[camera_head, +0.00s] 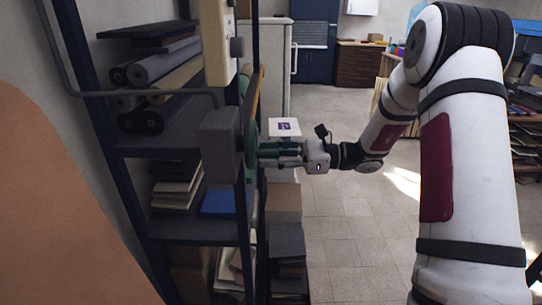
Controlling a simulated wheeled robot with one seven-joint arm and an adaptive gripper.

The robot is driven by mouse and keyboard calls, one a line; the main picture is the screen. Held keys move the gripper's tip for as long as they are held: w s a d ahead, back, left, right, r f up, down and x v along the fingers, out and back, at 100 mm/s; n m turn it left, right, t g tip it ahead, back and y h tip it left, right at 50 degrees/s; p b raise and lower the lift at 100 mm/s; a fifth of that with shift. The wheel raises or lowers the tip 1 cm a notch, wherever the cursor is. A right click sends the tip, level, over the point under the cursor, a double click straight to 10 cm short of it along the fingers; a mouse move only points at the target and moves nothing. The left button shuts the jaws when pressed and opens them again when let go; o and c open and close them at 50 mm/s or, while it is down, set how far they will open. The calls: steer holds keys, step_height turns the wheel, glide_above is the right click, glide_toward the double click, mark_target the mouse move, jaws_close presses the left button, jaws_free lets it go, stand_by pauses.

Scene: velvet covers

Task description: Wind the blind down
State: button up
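The fingers look grey and green and sit close together in this view. Whether they touch or grip the green part cannot be told.
A dark shelf rack (178,232) with rolls (160,68) and stacked sheets stands at left, close to my gripper. A beige upright case (217,45) hangs above the grey box. A white cabinet (276,62) stands behind. The tiled floor (345,235) is clear in the middle.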

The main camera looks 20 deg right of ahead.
steer(key=shift+c, duration=0.4)
jaws_close()
steer(key=shift+s+m, duration=0.1)
steer(key=shift+m, duration=0.2)
steer(key=shift+s+a+r+m+p, duration=0.3)
steer(key=shift+s+r+m+p, duration=0.8)
steer(key=shift+m, duration=2.25)
steer(key=shift+s+a+r+m+p, duration=0.1)
steer(key=shift+s+a+m+p, duration=0.45)
steer(key=shift+m+p, duration=2.05)
steer(key=shift+s+a+r+m+p, duration=0.1)
steer(key=shift+s+r+m+p, duration=0.8)
steer(key=shift+m, duration=3.15)
steer(key=shift+s+f, duration=0.15)
steer(key=shift+f, duration=0.15)
